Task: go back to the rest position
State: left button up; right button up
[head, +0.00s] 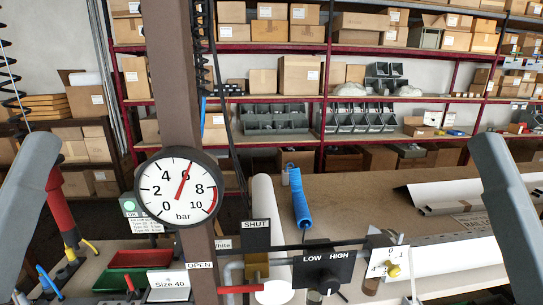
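My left arm shows as a grey link at the left edge of the head view, and my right arm as a matching grey link at the right edge. Both links slant outward toward the bottom corners. I see no fingertips of either gripper, so whether they are open or holding anything is hidden. Neither arm link visibly touches anything on the bench.
A brown post carries a pressure gauge (178,188) reading near 6 bar. White profiles (455,255) lie right.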

notch_tip(320, 180, up, 29)
jog(key=p, duration=2.6)
jog(key=shift+s+r, duration=0.1)
